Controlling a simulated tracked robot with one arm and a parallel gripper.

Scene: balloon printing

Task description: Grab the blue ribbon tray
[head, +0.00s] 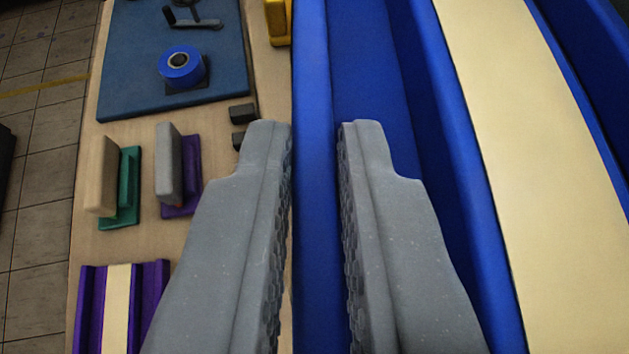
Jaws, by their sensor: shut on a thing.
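The blue ribbon tray (312,50) is a long blue channel that fills the right half of the head view. A wide cream strip (540,150) runs along inside it. My gripper (317,135) is shut on the tray's left wall, with one grey finger on each side of it. The fingers hide part of the wall and of the tray's inside. The tray's ends are out of view.
Left of the tray, a wooden table holds a dark blue mat (125,50) with a blue roll (181,66). Nearer are a green holder (129,180), a purple holder (193,170) and a purple tray (155,300). A yellow object (278,22) stands close beside the tray.

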